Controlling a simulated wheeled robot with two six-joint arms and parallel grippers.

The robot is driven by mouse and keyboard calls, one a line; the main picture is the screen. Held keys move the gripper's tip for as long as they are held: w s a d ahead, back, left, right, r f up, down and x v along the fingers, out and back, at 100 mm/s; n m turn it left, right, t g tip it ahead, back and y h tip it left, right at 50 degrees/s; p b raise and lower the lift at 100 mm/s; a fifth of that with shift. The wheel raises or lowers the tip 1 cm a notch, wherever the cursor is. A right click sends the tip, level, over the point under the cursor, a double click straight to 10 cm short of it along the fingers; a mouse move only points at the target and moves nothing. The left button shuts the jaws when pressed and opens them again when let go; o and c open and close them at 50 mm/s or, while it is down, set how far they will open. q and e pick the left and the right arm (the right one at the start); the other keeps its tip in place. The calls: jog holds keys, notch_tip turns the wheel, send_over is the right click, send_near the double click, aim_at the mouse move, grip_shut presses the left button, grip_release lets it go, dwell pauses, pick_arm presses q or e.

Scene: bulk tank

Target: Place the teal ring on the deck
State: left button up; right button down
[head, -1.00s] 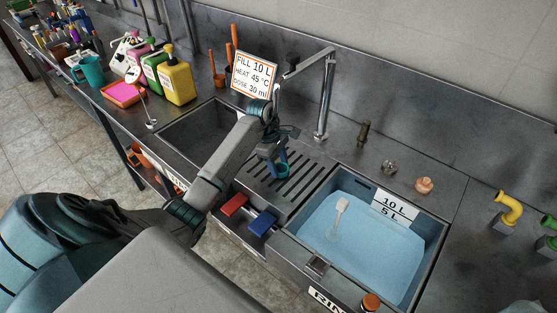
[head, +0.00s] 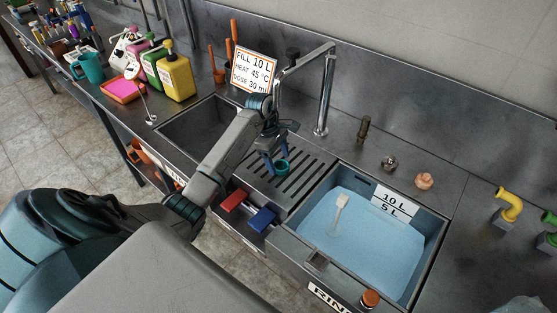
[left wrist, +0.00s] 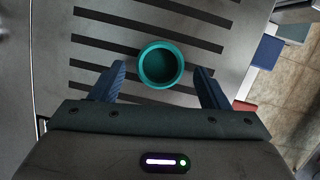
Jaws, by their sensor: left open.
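The teal ring (head: 282,167) sits on the slotted drain deck (head: 299,182) between the two basins. It also shows in the left wrist view (left wrist: 161,65), upright with its round opening facing the camera. My left gripper (head: 271,163) is open above the deck, close to the ring. In the left wrist view its two blue fingers (left wrist: 160,82) stand apart on either side of the ring, with a gap at each side. The ring appears to rest on the slats (left wrist: 210,40). My right gripper is not in view.
An empty basin (head: 205,130) lies left. A tall faucet (head: 325,95) stands behind.

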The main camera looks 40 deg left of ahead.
pick_arm(q)
jog(key=p+v, duration=0.2)
jog(key=v, duration=0.9)
dwell(0.3)
